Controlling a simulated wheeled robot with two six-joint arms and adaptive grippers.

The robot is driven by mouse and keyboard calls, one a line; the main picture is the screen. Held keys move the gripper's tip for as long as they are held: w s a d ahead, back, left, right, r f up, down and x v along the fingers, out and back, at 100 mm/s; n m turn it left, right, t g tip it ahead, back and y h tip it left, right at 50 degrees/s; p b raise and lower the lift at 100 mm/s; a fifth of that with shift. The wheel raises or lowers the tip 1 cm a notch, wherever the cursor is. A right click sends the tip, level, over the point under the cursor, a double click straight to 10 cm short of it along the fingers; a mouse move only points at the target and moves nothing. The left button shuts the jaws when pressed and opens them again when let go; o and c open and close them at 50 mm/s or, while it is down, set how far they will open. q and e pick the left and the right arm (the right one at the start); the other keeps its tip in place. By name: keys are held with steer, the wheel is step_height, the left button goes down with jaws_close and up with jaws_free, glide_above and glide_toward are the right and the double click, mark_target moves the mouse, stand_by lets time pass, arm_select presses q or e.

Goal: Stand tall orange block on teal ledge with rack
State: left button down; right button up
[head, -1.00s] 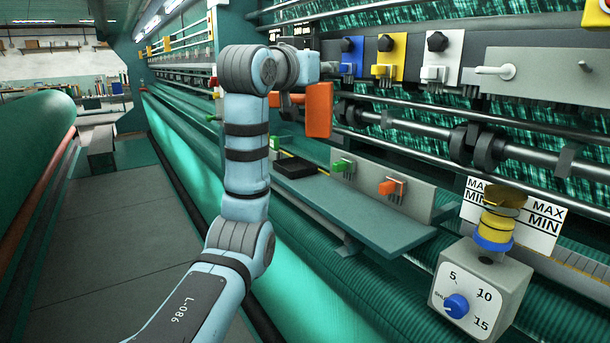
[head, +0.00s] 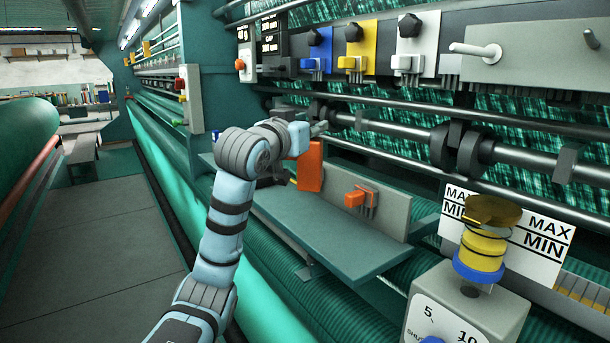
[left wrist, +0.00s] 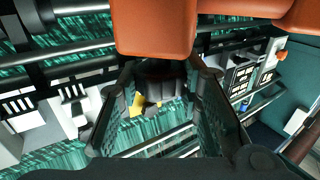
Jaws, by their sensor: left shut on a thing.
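The tall orange block (head: 311,166) hangs upright from my left gripper (head: 296,158), which is shut on it. The block is at the far end of the teal ledge (head: 318,232), in front of the grey back panel. I cannot tell whether its lower end touches the ledge. In the left wrist view, an orange face (left wrist: 155,25) fills the top middle. The rack (head: 367,200), with a small orange piece (head: 354,198) on it, stands against the panel to the right of the block. My right gripper is out of view.
The near part of the ledge is bare. A grey dial box (head: 465,312) with a yellow and blue spool (head: 482,245) stands at the front right. Dark rollers (head: 455,150) and coloured levers (head: 355,62) run above the ledge. An aisle lies on the left.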

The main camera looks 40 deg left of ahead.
mark_target(306, 163)
arm_select(q)
steer(key=f, duration=0.2)
steer(key=f+b, duration=0.1)
steer(key=f, duration=0.1)
steer(key=w+f, duration=0.1)
steer(key=f, duration=0.2)
steer(key=shift+d+b, duration=0.1)
steer(key=shift+b, duration=0.25)
steer(key=shift+s+f, duration=0.15)
steer(key=shift+f, duration=0.15)
steer(key=shift+r, duration=0.1)
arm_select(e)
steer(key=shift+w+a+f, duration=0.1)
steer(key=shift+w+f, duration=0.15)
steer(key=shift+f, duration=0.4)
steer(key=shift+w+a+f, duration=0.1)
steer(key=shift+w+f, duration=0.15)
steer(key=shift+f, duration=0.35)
arm_select(q)
steer(key=c, duration=1.2)
jaws_free()
steer(key=shift+o, duration=0.2)
steer(key=b+v, duration=0.2)
steer(key=v, duration=1)
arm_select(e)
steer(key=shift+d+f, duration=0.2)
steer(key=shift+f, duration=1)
